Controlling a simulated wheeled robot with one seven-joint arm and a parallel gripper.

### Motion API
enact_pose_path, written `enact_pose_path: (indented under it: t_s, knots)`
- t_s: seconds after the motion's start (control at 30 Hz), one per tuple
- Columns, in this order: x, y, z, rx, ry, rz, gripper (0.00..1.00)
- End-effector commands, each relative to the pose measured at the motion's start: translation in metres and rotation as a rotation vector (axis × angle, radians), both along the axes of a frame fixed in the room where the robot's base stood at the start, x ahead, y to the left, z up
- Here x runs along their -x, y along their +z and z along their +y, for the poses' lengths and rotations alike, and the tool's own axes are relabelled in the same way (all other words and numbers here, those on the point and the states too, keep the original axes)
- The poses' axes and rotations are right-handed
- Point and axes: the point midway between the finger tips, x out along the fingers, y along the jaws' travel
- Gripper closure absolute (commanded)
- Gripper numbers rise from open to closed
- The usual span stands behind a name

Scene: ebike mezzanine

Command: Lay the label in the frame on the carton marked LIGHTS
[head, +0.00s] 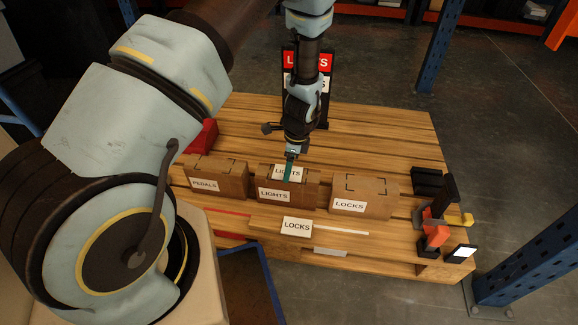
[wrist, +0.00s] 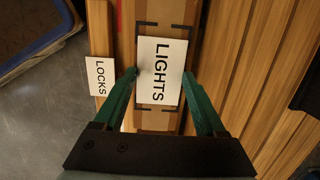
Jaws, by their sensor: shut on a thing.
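The carton marked LIGHTS (head: 299,195) stands in the middle of a row of cartons, with a white LIGHTS tag on its front. My gripper (head: 289,157) is above its top. In the wrist view, my gripper's green fingers (wrist: 160,74) are shut on the long edges of the white LIGHTS label (wrist: 160,95). The label also shows in the head view (head: 286,172). Black corner marks of the frame (wrist: 142,107) show around the label, which looks roughly inside them. I cannot tell whether the label touches the carton top.
The PEDALS carton (head: 217,178) stands left and the LOCKS carton (head: 362,194) right, with empty corner marks on top. A loose LOCKS label (head: 297,227) lies in front. A red and white sign (head: 291,62) stands behind. Black and orange items (head: 436,236) sit at the right edge.

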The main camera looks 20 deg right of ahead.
Motion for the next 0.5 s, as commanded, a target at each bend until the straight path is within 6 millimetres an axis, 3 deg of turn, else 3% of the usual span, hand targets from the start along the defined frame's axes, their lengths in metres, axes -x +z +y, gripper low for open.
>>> enact_pose_path:
  t_s: [0.33,0.37,0.5]
  knots:
    - [0.0,-0.0001,0.0,0.0,0.0,0.0,0.78]
    - [0.0,-0.0001,0.0,0.0,0.0,0.0,0.26]
    - [0.0,0.0,0.0,0.0,0.0,0.0,0.1]
